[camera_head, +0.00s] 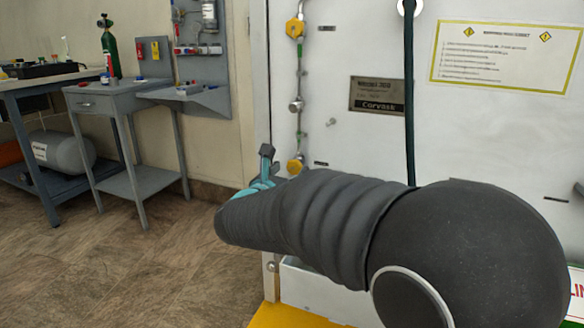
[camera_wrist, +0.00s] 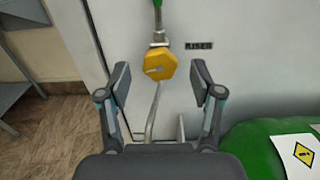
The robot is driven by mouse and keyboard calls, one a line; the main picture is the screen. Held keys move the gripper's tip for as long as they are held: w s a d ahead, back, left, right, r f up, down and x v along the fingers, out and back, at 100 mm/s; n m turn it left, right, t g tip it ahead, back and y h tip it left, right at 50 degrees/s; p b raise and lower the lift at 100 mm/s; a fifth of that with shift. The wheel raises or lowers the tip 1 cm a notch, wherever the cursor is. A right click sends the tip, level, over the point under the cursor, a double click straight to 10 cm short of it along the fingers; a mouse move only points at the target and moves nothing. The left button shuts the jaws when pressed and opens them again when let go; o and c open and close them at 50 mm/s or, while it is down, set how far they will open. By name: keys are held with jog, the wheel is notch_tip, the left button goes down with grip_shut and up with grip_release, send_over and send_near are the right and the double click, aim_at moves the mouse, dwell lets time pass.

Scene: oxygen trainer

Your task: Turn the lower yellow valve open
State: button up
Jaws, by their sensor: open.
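The lower yellow valve (camera_head: 295,165) shows in the head view low on the pipe at the white panel's left edge, just beyond my gripper (camera_head: 267,165). In the wrist view the yellow valve (camera_wrist: 160,66) has an octagonal knob and lies between and beyond the two fingertips. My gripper (camera_wrist: 160,82) is open, with a finger on each side of the knob and nothing held. I cannot tell whether either finger touches it. In the head view my arm hides most of the gripper.
An upper yellow valve (camera_head: 294,28) sits higher on the same pipe. A RISER label (camera_wrist: 198,46) and a green rounded object (camera_wrist: 262,145) are right of the valve. A grey side table (camera_head: 120,95) stands left. The floor (camera_head: 150,260) between is clear.

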jog(key=shift+x, duration=1.25)
jog(key=c, duration=1.1)
jog(key=shift+a+n+b, duration=0.1)
jog(key=shift+n+b, duration=0.45)
jog(key=shift+n, duration=0.55)
jog(key=n, duration=0.3)
jog(key=shift+n, duration=0.3)
jog(key=n, duration=0.6)
jog(key=shift+a, duration=0.1)
jog(key=shift+n+p, duration=0.3)
jog(key=shift+n, duration=0.1)
